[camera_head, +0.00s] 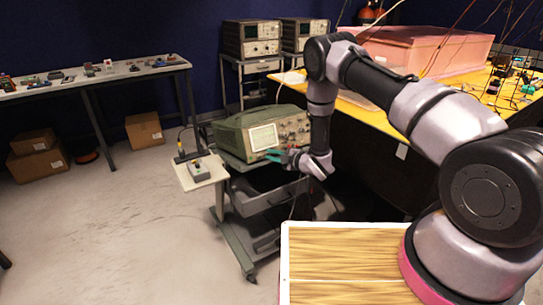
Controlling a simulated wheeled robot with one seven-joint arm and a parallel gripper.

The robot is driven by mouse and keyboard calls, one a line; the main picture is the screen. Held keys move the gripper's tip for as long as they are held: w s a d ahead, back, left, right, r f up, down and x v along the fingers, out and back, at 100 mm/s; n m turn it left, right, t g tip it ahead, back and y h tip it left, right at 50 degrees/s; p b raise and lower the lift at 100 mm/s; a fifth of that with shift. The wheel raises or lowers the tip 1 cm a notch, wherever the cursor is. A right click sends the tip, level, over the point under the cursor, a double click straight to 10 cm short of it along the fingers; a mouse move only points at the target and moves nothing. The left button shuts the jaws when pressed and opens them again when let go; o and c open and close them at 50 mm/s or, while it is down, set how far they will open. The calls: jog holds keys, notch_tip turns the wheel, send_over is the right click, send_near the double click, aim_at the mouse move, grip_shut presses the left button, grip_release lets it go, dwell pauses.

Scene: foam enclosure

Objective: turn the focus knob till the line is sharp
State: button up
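A green oscilloscope (240,125) sits on a grey cart, with its front turned towards me. Its pale lit screen (264,137) is at the left of the front panel, and several small knobs (294,127) are to the right. The focus knob cannot be picked out at this size, and the line's sharpness cannot be read. My gripper (276,155) is in front of the panel, just below the screen's right side. Its teal fingers are small here, so their opening and any contact with a knob cannot be told. My wrist and arm hide the panel's right end.
A small grey box (199,171) stands on a white side shelf (203,183) left of the cart. A yellow-topped table (364,103) with a pink foam enclosure (427,48) is behind my arm. A bench (95,78) stands at the left. The floor at left front is clear.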

dwell(0.3)
jog(key=v, duration=1)
jog(key=shift+s+d, duration=0.25)
jog(key=shift+s, duration=0.1)
jog(key=shift+r, duration=0.1)
